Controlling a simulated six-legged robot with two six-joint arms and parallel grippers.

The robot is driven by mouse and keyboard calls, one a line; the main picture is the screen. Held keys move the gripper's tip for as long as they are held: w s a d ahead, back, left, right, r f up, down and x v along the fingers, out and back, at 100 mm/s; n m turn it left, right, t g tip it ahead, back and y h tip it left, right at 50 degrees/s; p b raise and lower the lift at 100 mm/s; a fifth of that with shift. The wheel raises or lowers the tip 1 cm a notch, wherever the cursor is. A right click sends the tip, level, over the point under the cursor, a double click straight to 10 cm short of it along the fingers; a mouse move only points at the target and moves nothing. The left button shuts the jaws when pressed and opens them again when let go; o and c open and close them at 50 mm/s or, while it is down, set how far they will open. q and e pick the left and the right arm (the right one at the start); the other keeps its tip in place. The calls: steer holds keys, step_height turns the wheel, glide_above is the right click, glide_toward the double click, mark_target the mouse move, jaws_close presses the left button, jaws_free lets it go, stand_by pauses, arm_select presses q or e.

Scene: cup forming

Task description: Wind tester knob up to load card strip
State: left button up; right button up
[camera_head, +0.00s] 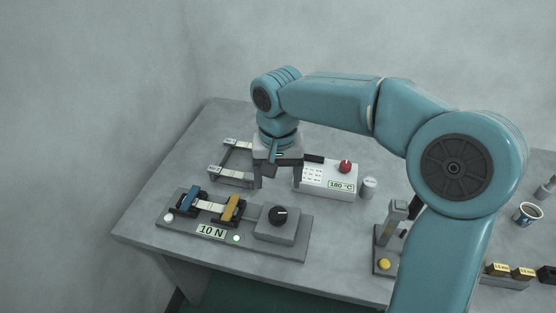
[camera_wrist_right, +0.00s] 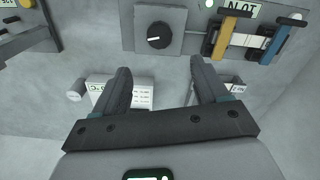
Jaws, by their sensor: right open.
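The tester (camera_head: 252,248) is a grey base on the table with a "10 N" display (camera_head: 211,231). Its black round knob (camera_head: 278,215) with a white mark sits on a grey block at the right end; the knob also shows in the wrist view (camera_wrist_right: 159,35). The pale card strip (camera_head: 210,206) spans between a blue clamp (camera_head: 188,197) and a yellow clamp (camera_head: 229,209). My right gripper (camera_head: 278,180) is open and empty, behind and above the knob, apart from it. Its two dark fingers (camera_wrist_right: 160,72) point toward the knob. My left gripper is not in view.
A white box (camera_head: 318,187) reading 180 °C with a red knob (camera_head: 345,166) stands behind right. A grey frame (camera_head: 228,175) is behind left. A small cylinder (camera_head: 369,187), a stand with a yellow button (camera_head: 385,264) and a cup (camera_head: 527,213) are to the right.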

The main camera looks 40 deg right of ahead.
step_height(320, 180, up, 4)
steer(key=shift+r, duration=0.25)
stand_by(1.6)
